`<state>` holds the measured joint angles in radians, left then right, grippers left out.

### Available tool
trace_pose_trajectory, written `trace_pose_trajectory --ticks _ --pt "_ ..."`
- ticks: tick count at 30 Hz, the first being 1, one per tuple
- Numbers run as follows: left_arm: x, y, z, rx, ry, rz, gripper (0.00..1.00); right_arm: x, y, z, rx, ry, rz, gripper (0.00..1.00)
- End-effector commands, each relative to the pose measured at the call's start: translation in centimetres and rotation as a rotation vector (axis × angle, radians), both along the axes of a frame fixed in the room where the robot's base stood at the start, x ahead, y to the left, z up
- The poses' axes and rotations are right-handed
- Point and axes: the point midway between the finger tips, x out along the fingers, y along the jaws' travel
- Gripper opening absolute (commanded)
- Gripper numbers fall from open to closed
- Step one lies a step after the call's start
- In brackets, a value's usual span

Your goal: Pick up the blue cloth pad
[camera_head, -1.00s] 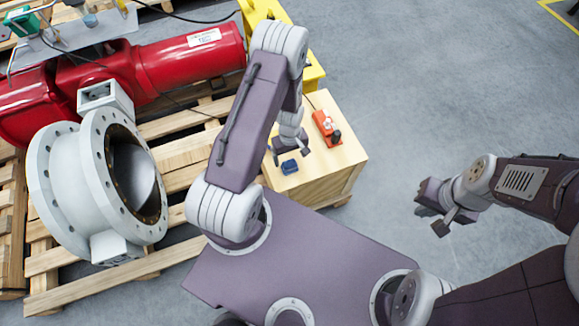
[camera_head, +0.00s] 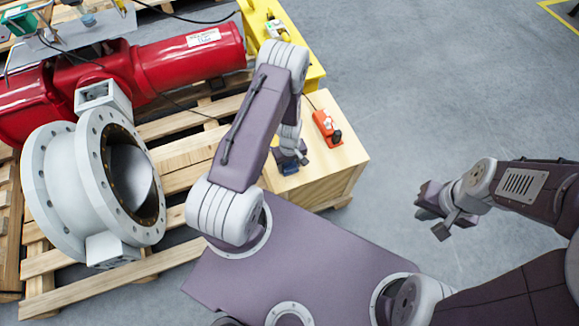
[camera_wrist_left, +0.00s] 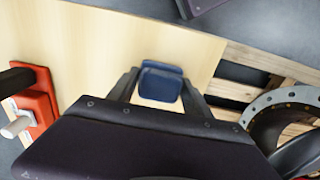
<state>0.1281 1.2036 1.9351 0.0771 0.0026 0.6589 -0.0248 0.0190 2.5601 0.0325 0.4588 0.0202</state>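The blue cloth pad (camera_head: 289,168) lies on the light wooden box top (camera_head: 310,165), near its left front edge. My left gripper (camera_head: 291,157) is right above the pad and hides part of it in the head view. In the left wrist view the pad (camera_wrist_left: 160,82) shows between the two dark fingers, which are apart on either side of it. I cannot tell whether the fingers touch it. My right gripper (camera_head: 442,215) hangs over the floor at the right, with its fingertips apart and nothing seen between them.
An orange-red tool (camera_head: 326,128) lies on the box behind the pad; it also shows in the left wrist view (camera_wrist_left: 36,105). Wooden pallets with a white flanged valve (camera_head: 95,190) and a red actuator (camera_head: 150,72) stand at the left. The floor at the right is clear.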

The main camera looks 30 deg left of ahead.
Motion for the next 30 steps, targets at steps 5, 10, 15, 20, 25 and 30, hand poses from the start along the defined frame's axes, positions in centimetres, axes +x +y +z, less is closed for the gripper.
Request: trace_pose_trajectory --ticks 5,10,15,20,25,30 --pt "0.0 0.0 0.0 0.0 0.0 0.0 0.17 0.0 0.0 0.0 0.0 0.0 0.0 0.0" --pt "0.0 0.0 0.5 0.0 0.0 0.0 0.17 0.0 0.0 0.3 0.0 0.0 0.0 0.0" --pt "0.1 0.0 2.9 0.0 -0.001 0.0 0.17 0.0 0.0 1.8 0.0 0.0 0.0 0.0" --pt "1.0 1.2 5.0 0.0 -0.006 0.004 0.17 0.0 0.0 2.0 0.0 0.0 0.0 0.0" --pt "3.3 4.7 7.4 0.002 -0.006 0.005 0.17 0.0 0.0 1.9 0.0 0.0 0.0 0.0" --pt "5.3 7.8 9.6 0.003 -0.005 0.003 0.17 0.0 0.0 1.8 0.0 0.0 0.0 0.0"
